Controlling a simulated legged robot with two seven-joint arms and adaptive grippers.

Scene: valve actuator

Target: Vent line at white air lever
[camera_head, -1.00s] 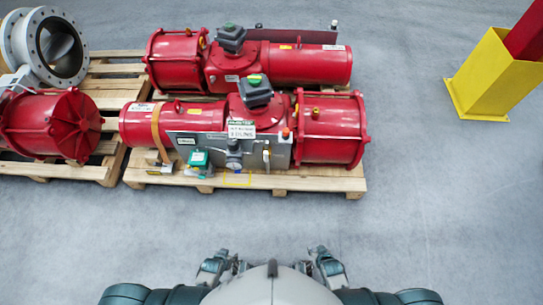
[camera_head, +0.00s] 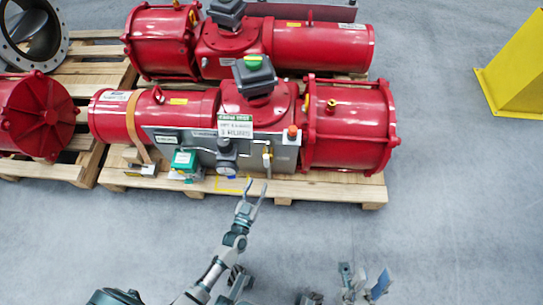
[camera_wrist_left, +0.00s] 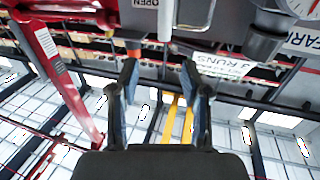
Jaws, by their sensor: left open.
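The white air lever (camera_head: 267,157) hangs at the right end of the grey control panel (camera_head: 206,151) on the front red actuator (camera_head: 245,107). In the left wrist view the white lever (camera_wrist_left: 166,20) is at the top, just beyond the fingertips and between their lines, beside an OPEN label. My left gripper (camera_head: 256,186) is open and empty, below the lever in the head view. It also shows open in the left wrist view (camera_wrist_left: 158,70), with a gap to the lever. My right gripper (camera_head: 364,277) is open and empty, low over the floor.
A round gauge (camera_head: 227,168) and a green box (camera_head: 184,160) sit left of the lever. An orange-topped fitting (camera_head: 292,134) is to its right. The actuator stands on a wooden pallet (camera_head: 330,191). A yellow post (camera_head: 515,75) is at far right; the floor in front is clear.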

